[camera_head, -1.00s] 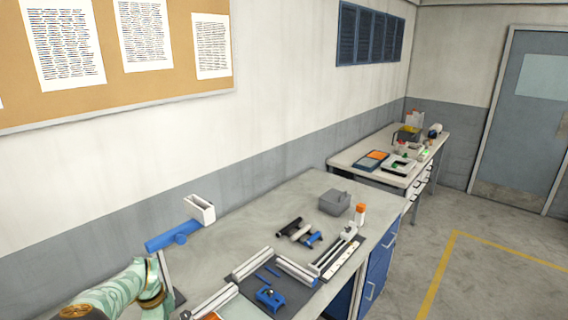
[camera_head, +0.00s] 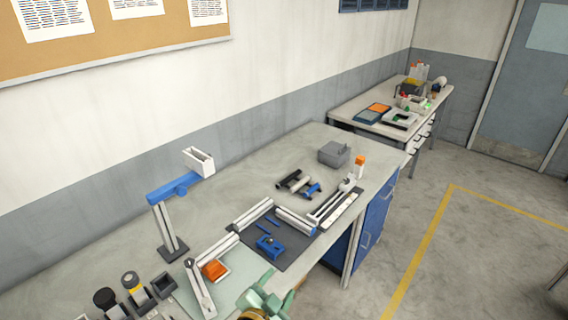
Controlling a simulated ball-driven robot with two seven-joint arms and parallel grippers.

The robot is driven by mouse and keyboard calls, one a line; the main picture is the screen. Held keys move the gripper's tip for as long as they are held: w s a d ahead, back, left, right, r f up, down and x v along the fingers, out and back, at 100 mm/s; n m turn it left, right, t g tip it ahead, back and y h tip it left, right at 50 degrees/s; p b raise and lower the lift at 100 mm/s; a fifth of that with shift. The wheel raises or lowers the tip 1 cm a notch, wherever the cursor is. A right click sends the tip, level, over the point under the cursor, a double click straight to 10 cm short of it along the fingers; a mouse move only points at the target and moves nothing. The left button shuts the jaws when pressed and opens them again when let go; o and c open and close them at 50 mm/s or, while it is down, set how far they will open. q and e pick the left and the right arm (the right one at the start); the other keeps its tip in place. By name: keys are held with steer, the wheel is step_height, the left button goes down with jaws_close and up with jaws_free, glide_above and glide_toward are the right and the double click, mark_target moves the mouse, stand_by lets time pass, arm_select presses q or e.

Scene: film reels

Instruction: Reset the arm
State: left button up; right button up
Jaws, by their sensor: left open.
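My left gripper (camera_head: 264,298), pale green with a gold and dark ring, shows at the bottom edge of the head view. It is open, and I see nothing held in it. It is in front of the dark mat (camera_head: 290,255) and right of the orange block (camera_head: 215,270). Most of its arm is cut off by the frame. My right gripper is out of view.
A white post with a blue arm (camera_head: 174,187) and a white box (camera_head: 199,162) stands on the bench. White rails (camera_head: 295,221), a blue device (camera_head: 269,245), a grey box (camera_head: 334,154) and several small parts lie around it. The left back of the bench is clear.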

arm_select(q)
steer(key=s+a+r+n+g+y, duration=0.1)
steer(key=s+a+r+g+y, duration=0.15)
steer(key=s+a, duration=0.6)
steer(key=s+a+r+n+g+y, duration=0.2)
steer(key=s+a+y, duration=0.25)
steer(key=a, duration=0.65)
steer(key=s+a+r+n+g+y, duration=0.1)
steer(key=s+a+r+g+y, duration=0.15)
steer(key=s+a, duration=0.55)
steer(key=s+d+f+n+g+h+b, duration=0.15)
steer(key=f+b, duration=0.55)
steer(key=f, duration=1.5)
steer(key=s+d+f+g+h+b, duration=0.1)
steer(key=s+d+f+b, duration=0.4)
steer(key=f, duration=1.6)
steer(key=s+a+f+n+g+b, duration=0.1)
steer(key=s+f+b, duration=0.4)
steer(key=s+f, duration=0.3)
steer(key=s+a+f+n+g+h+b, duration=0.1)
steer(key=s+f+b, duration=0.5)
steer(key=f, duration=0.9)
steer(key=s+a+g, duration=0.1)
steer(key=s, duration=0.1)
steer(key=shift+s+f+b, duration=0.2)
steer(key=shift+s+b, duration=0.1)
steer(key=shift+s, duration=0.1)
steer(key=shift+n, duration=0.25)
